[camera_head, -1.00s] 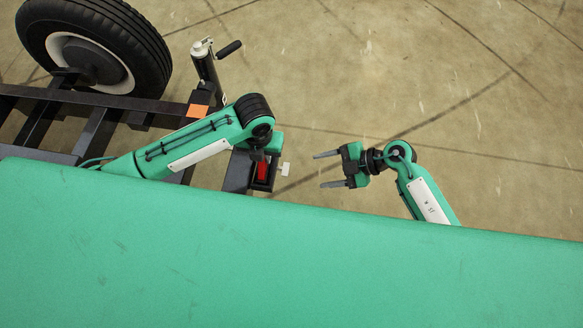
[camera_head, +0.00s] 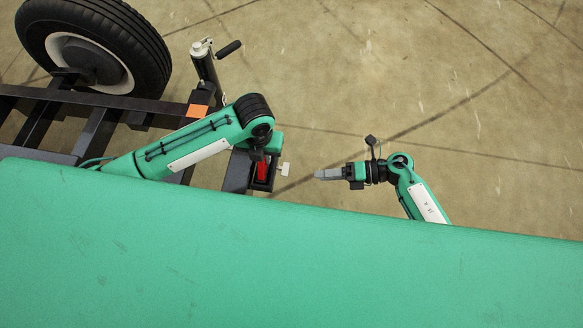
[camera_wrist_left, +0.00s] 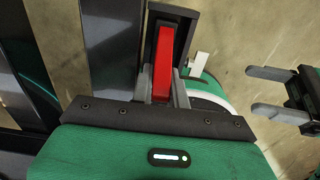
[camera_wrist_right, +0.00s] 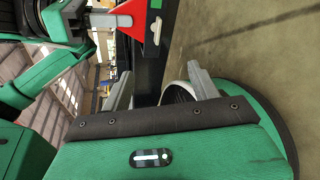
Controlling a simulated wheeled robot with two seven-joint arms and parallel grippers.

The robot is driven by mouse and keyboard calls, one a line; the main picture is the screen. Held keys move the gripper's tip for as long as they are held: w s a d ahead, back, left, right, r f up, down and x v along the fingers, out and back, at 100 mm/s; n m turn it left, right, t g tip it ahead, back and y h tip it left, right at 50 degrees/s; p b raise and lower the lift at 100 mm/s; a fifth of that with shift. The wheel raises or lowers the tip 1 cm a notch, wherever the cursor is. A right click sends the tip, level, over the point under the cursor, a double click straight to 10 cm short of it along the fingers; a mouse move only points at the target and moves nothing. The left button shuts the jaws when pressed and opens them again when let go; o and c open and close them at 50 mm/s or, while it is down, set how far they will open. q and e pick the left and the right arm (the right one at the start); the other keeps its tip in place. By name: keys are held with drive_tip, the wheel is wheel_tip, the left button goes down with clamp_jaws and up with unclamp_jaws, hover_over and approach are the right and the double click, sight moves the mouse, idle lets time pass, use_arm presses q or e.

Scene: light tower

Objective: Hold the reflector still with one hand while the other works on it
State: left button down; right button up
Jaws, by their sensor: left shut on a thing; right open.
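The red reflector (camera_head: 262,173) is held upright in a dark frame at the end of the trailer. In the right wrist view it is a red triangle (camera_wrist_right: 132,17). My left gripper (camera_wrist_left: 162,86) is shut on it, one grey finger on each side. A small pale tab (camera_head: 285,169) sticks out just right of the reflector; it also shows in the left wrist view (camera_wrist_left: 199,65). My right gripper (camera_head: 325,173) is open and empty, apart from the reflector and tab, to their right. Its fingers overlap in the head view but show spread in the right wrist view (camera_wrist_right: 160,85).
The dark trailer frame (camera_head: 150,107) lies at the left, with a tyre (camera_head: 140,45) and a jack post with a handle (camera_head: 207,70). An orange patch (camera_head: 197,111) is on the frame. The concrete floor (camera_head: 430,80) at the right is clear.

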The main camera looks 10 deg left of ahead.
sight(284, 169)
drive_tip(key=w+a+f+n+t+y, duration=0.1)
drive_tip(key=a+f+n+y, duration=0.1)
drive_tip(key=a+n, duration=0.8)
drive_tip(key=n+y, duration=0.1)
drive_tip(key=n, duration=0.2)
drive_tip(key=shift+f+t, duration=0.15)
drive_tip(key=shift+t, duration=0.25)
idle(0.5)
drive_tip(key=shift+a, duration=0.1)
drive_tip(key=c, duration=1)
